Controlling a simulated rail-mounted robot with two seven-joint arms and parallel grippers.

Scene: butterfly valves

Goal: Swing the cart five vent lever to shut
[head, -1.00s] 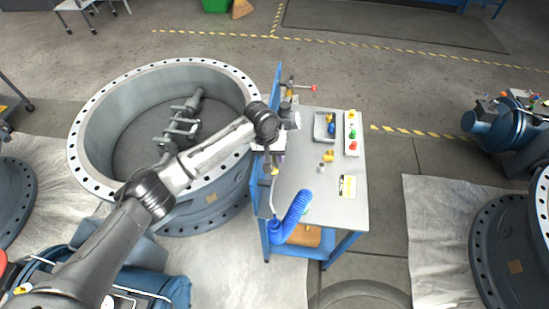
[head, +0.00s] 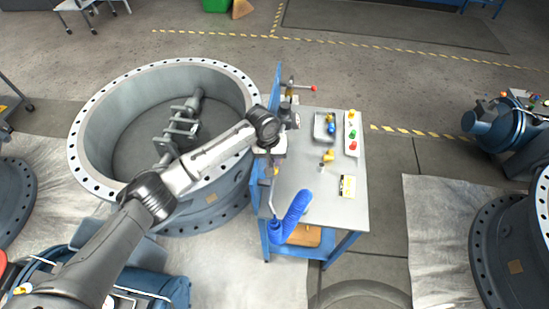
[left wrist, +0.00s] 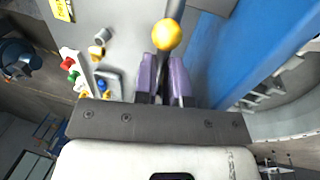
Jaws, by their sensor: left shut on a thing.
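The cart (head: 318,208) has a grey top and a blue upright panel (head: 274,90) along its left edge. My left gripper (left wrist: 163,82) has purple fingers. In the left wrist view it is shut on a dark lever with a yellow ball knob (left wrist: 167,34). The knob sticks out past the fingertips, and the lever's pivot is hidden. In the head view the left gripper (head: 271,160) is low beside the panel, partly covered by my own wrist. My right gripper is not in view. No lever label can be read.
A red-tipped handle (head: 313,88) sticks out at the panel's far end. A blue coiled hose (head: 297,210) stands at the cart's near left corner. A grey tray (head: 325,127) and a button box (head: 351,133) are on the top. A large flanged ring (head: 85,150) stands close left.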

